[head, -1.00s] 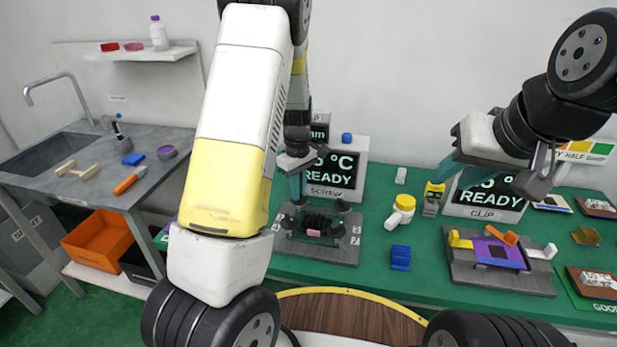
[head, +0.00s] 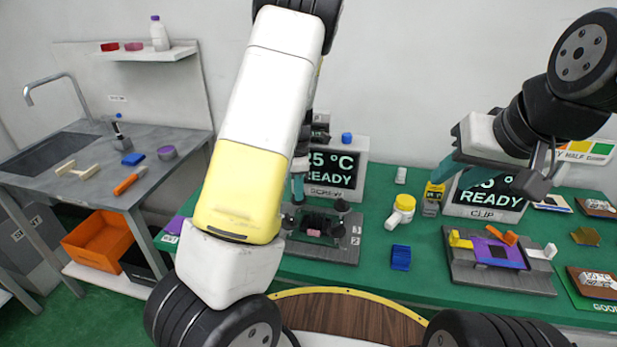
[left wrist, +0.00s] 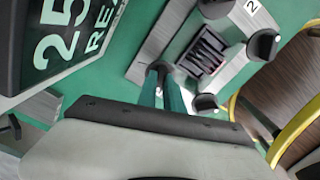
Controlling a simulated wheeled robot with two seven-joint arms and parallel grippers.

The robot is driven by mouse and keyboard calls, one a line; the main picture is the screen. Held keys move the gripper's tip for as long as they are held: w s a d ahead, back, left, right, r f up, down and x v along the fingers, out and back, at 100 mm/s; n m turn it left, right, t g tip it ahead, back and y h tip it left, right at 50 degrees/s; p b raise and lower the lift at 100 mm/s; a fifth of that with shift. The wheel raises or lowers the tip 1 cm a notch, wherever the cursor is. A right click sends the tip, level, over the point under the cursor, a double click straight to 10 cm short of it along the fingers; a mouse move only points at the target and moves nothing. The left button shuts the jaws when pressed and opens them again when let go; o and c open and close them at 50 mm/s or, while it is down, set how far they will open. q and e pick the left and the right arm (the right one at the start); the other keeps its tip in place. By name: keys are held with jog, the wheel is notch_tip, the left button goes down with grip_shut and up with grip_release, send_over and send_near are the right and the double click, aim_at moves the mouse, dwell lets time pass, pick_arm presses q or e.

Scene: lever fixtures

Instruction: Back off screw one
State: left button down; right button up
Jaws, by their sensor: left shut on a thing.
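The screw fixture (head: 345,250) is a grey plate with several black knobs and a dark block with a pink part in its middle. It also shows in the left wrist view (left wrist: 150,48). My left gripper (head: 298,198) points down at its back left part, half hidden by my arm. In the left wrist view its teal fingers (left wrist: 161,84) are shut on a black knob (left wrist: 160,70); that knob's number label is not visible. Another knob (left wrist: 263,44) sits near the label 2. My right gripper (head: 488,178) is open and empty, above the table in front of the clip display.
The screw display (head: 330,170) reads 25 °C READY behind the fixture. A yellow-and-white part (head: 401,210) and a blue block (head: 401,257) lie to the right. The clip fixture (head: 500,280) is further right.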

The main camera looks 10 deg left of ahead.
pick_arm(q)
jog(key=n, duration=0.4)
jog(key=shift+w+n, duration=0.1)
jog(key=shift+n, duration=0.2)
dwell(0.3)
jog(key=c, duration=1.5)
grip_release()
jog(key=shift+r, duration=0.1)
notch_tip(320, 180, up, 8)
jog(key=shift+f, duration=0.15)
